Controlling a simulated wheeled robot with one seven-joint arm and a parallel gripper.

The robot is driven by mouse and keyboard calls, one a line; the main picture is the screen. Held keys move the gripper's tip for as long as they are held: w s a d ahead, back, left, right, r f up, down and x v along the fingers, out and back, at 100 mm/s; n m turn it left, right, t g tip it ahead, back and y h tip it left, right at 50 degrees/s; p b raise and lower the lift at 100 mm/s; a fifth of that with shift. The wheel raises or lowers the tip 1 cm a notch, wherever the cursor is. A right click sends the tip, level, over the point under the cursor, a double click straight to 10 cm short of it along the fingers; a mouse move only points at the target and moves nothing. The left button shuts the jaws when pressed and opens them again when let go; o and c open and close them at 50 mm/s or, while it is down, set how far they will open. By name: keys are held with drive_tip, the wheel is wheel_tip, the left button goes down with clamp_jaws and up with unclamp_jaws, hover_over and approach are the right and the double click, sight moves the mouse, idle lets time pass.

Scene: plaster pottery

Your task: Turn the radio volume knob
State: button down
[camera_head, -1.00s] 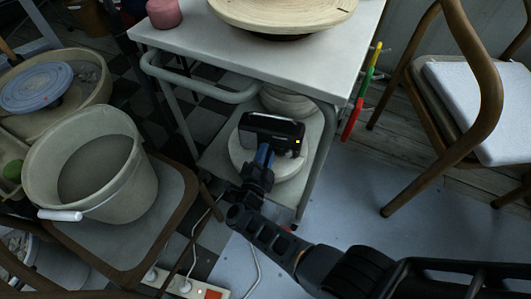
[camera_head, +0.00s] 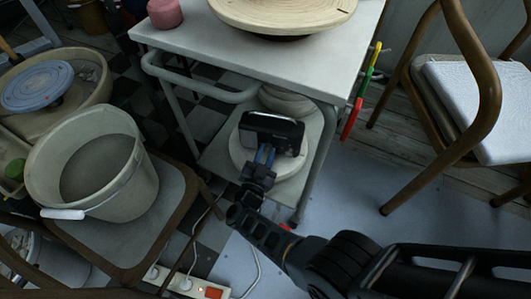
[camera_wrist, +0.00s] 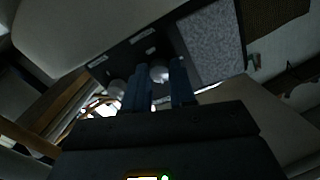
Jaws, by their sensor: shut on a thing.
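The radio (camera_head: 272,130) is a dark box on the lower shelf of the white table. In the wrist view its front shows a grey speaker grille (camera_wrist: 211,42) and a dark panel with small white labels and two round silver knobs. My gripper (camera_head: 265,152) reaches the radio's front from the near side. In the wrist view my gripper's blue fingers (camera_wrist: 161,82) stand on either side of one knob (camera_wrist: 160,74), shut on it. The other knob (camera_wrist: 116,87) lies just left of the fingers, partly hidden by them.
The white table (camera_head: 285,62) has its top above the radio and legs beside it. A bucket (camera_head: 92,175) stands on a seat to the left. A wooden chair (camera_head: 480,110) stands at right. A power strip (camera_head: 185,285) and cable lie on the floor.

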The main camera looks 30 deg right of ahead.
idle(0.4)
drive_tip(key=c, duration=0.9)
unclamp_jaws()
drive_tip(key=shift+p+v, duration=0.9)
drive_tip(key=shift+v, duration=3)
